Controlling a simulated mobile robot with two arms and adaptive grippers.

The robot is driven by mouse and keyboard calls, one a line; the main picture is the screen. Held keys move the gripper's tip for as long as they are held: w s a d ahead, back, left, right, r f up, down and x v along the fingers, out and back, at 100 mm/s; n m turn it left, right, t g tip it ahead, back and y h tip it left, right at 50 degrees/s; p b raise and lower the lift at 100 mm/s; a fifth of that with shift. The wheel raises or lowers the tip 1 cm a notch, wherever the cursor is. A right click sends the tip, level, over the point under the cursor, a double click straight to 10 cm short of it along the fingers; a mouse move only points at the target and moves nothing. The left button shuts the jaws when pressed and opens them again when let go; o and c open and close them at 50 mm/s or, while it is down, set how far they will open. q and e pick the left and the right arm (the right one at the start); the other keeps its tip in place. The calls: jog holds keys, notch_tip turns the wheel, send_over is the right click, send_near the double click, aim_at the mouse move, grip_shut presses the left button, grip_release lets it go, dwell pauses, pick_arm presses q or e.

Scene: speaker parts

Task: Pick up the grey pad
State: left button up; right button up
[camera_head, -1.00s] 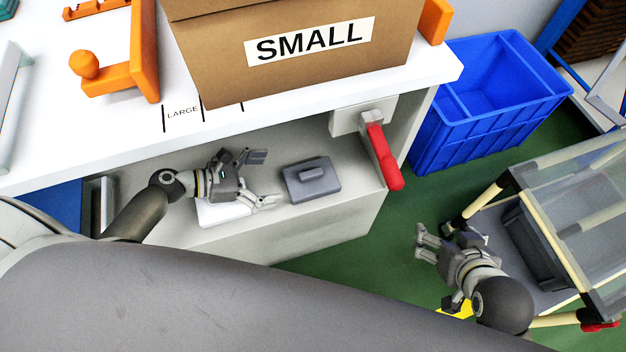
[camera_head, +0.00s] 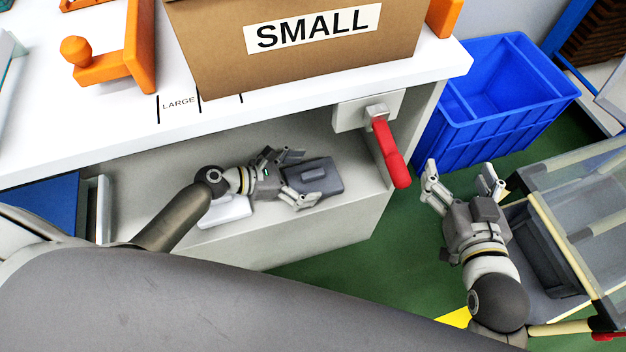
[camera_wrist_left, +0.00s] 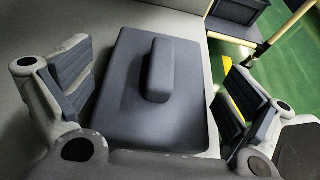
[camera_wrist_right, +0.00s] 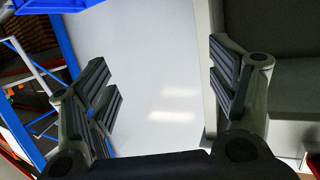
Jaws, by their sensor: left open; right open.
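The grey pad (camera_head: 322,179) is a dark flat block with a raised bar on top. It lies on the lower shelf under the white worktop. My left gripper (camera_head: 300,176) is open, with its fingers at the pad's left part.
A white pad (camera_head: 225,213) lies on the shelf below my left wrist. A red handle (camera_head: 390,152) sticks out at the shelf's right end. A cardboard box (camera_head: 300,65) stands on the worktop (camera_head: 60,150) above. A blue bin (camera_head: 490,100) and a clear-sided cart (camera_head: 590,210) stand at right.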

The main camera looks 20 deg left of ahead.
pick_arm(q)
jog(key=shift+w+d+f, duration=0.15)
jog(key=shift+w+d, duration=0.15)
jog(key=shift+d, duration=0.1)
pick_arm(e)
jog(key=shift+w+a+r+t, duration=0.15)
jog(key=shift+w+r+t, duration=0.1)
jog(key=shift+r+t, duration=0.35)
jog(key=shift+r, duration=0.1)
pick_arm(q)
jog(key=c, duration=0.6)
